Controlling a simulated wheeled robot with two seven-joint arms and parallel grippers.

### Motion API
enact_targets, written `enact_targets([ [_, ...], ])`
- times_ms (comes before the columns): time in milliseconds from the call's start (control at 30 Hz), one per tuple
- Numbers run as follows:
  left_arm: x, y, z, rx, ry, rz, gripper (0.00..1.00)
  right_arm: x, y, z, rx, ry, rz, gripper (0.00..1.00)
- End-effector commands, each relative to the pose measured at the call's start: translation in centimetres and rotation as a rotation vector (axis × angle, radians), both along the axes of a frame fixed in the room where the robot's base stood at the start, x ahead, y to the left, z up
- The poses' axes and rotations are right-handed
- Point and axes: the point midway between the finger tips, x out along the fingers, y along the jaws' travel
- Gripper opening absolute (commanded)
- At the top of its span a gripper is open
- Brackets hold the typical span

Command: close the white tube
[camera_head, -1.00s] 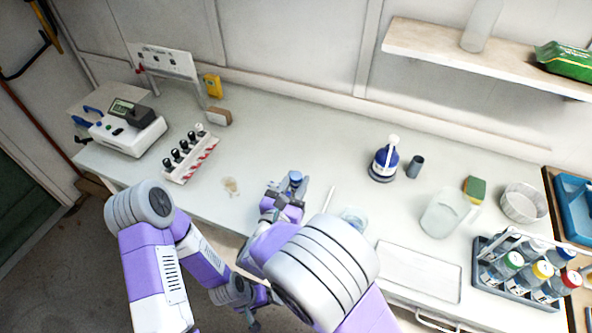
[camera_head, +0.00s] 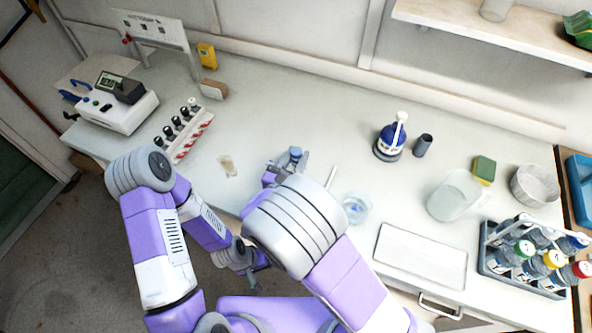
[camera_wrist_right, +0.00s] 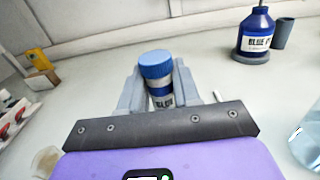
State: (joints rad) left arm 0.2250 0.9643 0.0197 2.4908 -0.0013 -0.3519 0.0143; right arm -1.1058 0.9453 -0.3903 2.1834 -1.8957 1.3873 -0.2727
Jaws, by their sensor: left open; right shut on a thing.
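My right gripper (camera_head: 288,162) is shut on a small labelled bottle with a blue cap (camera_wrist_right: 156,64), upright between the two fingers in the right wrist view. Its blue top (camera_head: 295,152) also shows in the head view, over the front part of the bench. My left gripper (camera_head: 253,284) is open and empty, low in front of the bench edge. A rack (camera_head: 187,146) at the bench's left holds several dark-topped tubes and one white-topped tube (camera_head: 194,103) at its far end. I cannot tell from here whether the white-topped one is closed.
A white device (camera_head: 115,110) stands left of the rack. A small beige patch or dish (camera_head: 227,165) lies between rack and right gripper. To the right are a clear beaker (camera_head: 356,207), a blue wash bottle (camera_head: 391,139), a white tray (camera_head: 421,257) and a bottle carrier (camera_head: 492,264). The back middle is free.

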Motion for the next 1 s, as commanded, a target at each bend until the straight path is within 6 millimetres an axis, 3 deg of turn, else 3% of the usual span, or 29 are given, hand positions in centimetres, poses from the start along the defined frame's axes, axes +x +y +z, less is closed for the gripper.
enact_targets([
  [400,0.0,0.0,-0.2,0.0,0.0,0.0,0.85,0.0,0.0,-0.8,0.0,0.0,0.0,0.0],
  [700,0.0,0.0,-1.2,0.0,0.0,0.0,0.85,0.0,0.0,-4.4,-0.001,0.0,0.0,0.0],
  [1000,0.0,0.0,-1.2,0.0,0.0,0.0,0.85,0.0,0.0,-4.4,0.001,0.0,0.0,0.0],
])
